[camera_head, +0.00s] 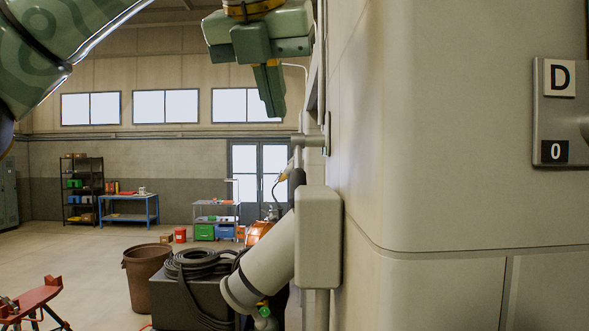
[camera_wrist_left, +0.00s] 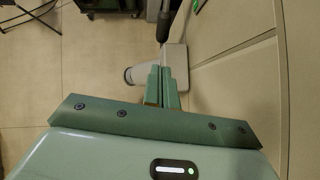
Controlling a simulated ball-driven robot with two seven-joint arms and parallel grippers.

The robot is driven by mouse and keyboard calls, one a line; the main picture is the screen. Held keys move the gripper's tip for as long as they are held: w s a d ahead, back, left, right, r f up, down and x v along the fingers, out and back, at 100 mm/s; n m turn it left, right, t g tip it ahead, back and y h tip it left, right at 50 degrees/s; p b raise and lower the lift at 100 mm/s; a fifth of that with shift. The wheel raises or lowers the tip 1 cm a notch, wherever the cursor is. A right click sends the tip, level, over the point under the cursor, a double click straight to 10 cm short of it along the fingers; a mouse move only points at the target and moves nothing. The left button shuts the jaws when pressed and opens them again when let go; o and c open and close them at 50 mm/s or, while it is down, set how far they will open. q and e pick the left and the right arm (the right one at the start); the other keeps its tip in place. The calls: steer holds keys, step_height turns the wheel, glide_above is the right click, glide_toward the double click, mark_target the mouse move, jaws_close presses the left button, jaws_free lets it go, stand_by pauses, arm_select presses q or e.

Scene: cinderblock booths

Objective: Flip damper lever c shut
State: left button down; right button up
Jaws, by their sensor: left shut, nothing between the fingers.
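My left gripper (camera_head: 272,108) hangs at the top middle of the head view, beside the grey wall's edge. Its green fingers are closed together, point down and hold nothing. In the left wrist view the shut fingers (camera_wrist_left: 162,88) overlap the line of a grey lever with a black grip (camera_wrist_left: 165,26); I cannot tell whether they touch it. In the head view a grey shaft (camera_head: 309,139) sticks out of the wall below the gripper, and a black grip (camera_head: 297,183) seems to hang under it. No letter c is visible. My right gripper is not in view.
A grey panel (camera_head: 552,120) marked D and 0 is on the right wall face. A grey box (camera_head: 319,225) and thick tube (camera_head: 262,262) stand below the lever. A brown bin (camera_head: 145,275) and red stand (camera_head: 35,300) are at left. Open floor lies beyond.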

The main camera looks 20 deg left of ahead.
mark_target(298, 174)
arm_select(q)
steer(key=w+r+x, duration=0.1)
steer(key=x, duration=1.3)
steer(key=shift+w, duration=0.15)
